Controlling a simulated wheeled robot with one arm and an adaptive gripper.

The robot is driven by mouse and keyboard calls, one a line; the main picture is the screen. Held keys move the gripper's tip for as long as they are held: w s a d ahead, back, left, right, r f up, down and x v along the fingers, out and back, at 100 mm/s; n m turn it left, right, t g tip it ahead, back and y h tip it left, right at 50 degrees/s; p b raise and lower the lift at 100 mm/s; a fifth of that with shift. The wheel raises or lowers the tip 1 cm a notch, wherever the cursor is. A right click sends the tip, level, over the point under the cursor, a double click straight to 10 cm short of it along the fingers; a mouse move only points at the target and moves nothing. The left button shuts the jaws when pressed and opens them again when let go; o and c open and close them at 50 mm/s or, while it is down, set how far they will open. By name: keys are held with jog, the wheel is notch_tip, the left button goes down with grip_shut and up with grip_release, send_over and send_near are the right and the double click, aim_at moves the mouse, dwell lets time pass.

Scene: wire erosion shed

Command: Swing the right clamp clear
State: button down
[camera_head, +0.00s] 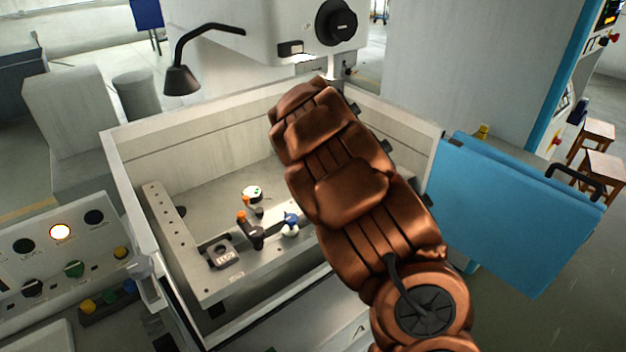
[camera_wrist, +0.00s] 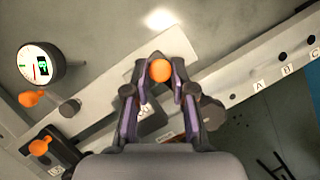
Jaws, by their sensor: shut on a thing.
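In the wrist view my gripper (camera_wrist: 160,72) has its two fingers closed around an orange ball knob (camera_wrist: 160,70). The knob appears to belong to the right clamp, whose body is mostly hidden under the fingers. The knob sits over a pale rail (camera_wrist: 246,84). Another orange knob (camera_wrist: 40,147) on a dark clamp shows at the lower left of the wrist view. In the head view a dark clamp with an orange knob (camera_head: 241,215) stands on the front rail. My brown arm hides my gripper and the right clamp there.
A round dial (camera_wrist: 40,65) and a further orange knob (camera_wrist: 30,98) lie left of my gripper. The rail bears labels A, B and C. In the head view, tank walls (camera_head: 130,190) surround the work area, and a blue knob (camera_head: 291,219) stands close to my arm.

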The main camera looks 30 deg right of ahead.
jog(key=c, duration=1)
grip_release()
jog(key=v, duration=1.2)
jog(key=shift+d, duration=0.1)
jog(key=shift+c, duration=0.3)
